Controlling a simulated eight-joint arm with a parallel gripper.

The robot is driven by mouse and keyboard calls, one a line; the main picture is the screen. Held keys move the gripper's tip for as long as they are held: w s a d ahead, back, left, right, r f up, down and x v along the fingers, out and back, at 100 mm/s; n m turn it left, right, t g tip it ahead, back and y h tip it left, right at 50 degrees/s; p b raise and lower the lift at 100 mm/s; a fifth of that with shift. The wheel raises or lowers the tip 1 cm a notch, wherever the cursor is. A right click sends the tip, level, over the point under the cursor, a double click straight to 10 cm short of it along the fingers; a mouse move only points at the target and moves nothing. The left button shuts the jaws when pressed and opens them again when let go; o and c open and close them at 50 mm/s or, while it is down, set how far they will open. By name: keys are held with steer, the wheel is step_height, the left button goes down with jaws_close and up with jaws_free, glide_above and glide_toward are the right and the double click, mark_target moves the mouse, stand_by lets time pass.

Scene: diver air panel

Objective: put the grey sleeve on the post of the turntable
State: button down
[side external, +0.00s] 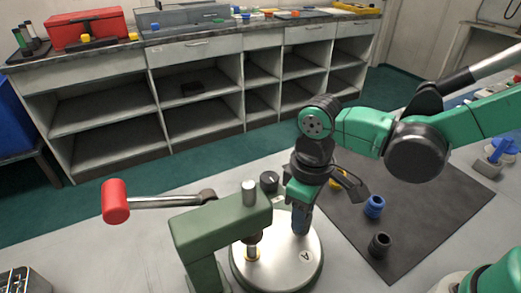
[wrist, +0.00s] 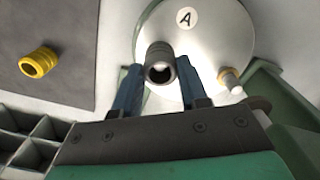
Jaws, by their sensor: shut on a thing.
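My gripper (side external: 301,225) points down over the right part of the round silver turntable (side external: 275,272), its blue fingertips close to the plate. In the wrist view, its two blue fingers (wrist: 158,82) are shut on the dark grey sleeve (wrist: 159,52). The sleeve's open end faces the camera, with something pale inside; I cannot tell whether that is a post or the plate. The turntable (wrist: 205,35) bears a round "A" label. A pale post with a brass-coloured collar (wrist: 231,80) stands near the plate's edge, right of the sleeve; it also shows in the side view (side external: 252,251).
A green press frame (side external: 222,219) with a red-handled lever (side external: 116,201) overhangs the turntable's left side. A black knob (side external: 269,181) is behind the turntable.

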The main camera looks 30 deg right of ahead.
jaws_free()
stand_by(0.5)
step_height(320, 180, up, 8)
steer(key=shift+f, duration=0.2)
stand_by(0.9)
steer(key=d+m+t, duration=0.6)
steer(key=d+t, duration=0.1)
steer(key=d, duration=0.6)
steer(key=shift+w+f, duration=0.15)
steer(key=shift+w, duration=0.2)
